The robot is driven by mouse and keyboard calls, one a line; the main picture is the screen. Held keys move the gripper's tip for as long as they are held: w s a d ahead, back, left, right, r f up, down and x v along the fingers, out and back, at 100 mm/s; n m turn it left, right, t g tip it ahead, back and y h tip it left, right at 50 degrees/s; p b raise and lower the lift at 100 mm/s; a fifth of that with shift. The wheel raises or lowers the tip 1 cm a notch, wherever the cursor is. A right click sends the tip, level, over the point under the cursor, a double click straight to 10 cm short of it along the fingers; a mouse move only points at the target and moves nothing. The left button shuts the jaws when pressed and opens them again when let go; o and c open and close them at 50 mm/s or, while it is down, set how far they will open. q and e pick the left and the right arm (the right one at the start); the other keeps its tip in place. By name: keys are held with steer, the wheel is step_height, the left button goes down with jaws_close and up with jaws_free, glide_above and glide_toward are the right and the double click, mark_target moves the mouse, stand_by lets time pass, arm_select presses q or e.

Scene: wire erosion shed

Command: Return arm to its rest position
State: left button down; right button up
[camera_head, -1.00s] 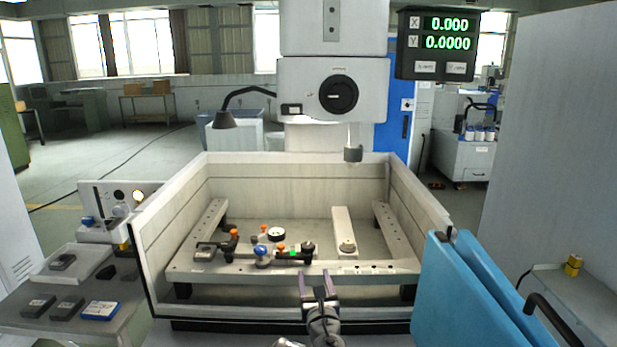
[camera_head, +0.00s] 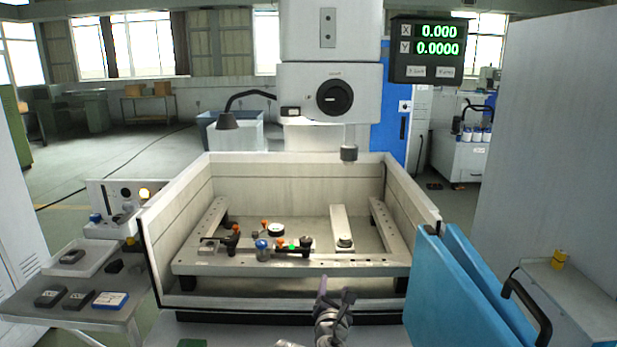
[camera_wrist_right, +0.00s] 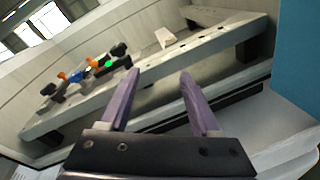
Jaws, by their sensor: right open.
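My right gripper (camera_head: 336,294) is at the front of the open machine tank, low in the head view, near the tank's front edge. In the right wrist view its two purple fingers (camera_wrist_right: 157,95) stand apart with nothing between them. Beyond the fingers, the work frame (camera_wrist_right: 190,62) runs across the tank, with clamps and blue and orange knobs on it. My left gripper does not show in the head view.
The tank (camera_head: 180,190) holds the frame with a dial gauge (camera_head: 276,230) and clamps. Blue doors (camera_head: 450,290) stand open at the right. A side table (camera_head: 105,318) with several small blocks is at the left. The machine head (camera_head: 348,153) hangs above the tank.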

steer(key=s+d+f+m+g+h+p, duration=0.4)
steer(key=s+f+m+g, duration=0.45)
steer(key=m, duration=0.65)
steer(key=s+a+f+m+g+y, duration=0.2)
steer(key=s+f+m+g, duration=0.1)
steer(key=s, duration=0.4)
steer(key=s+a+f+m+g+y, duration=0.2)
steer(key=s+f+m+g, duration=0.1)
steer(key=s+m+g, duration=0.2)
steer(key=shift+s+a+m+y, duration=0.25)
steer(key=shift+s+m+y, duration=0.15)
steer(key=shift+s+m, duration=0.65)
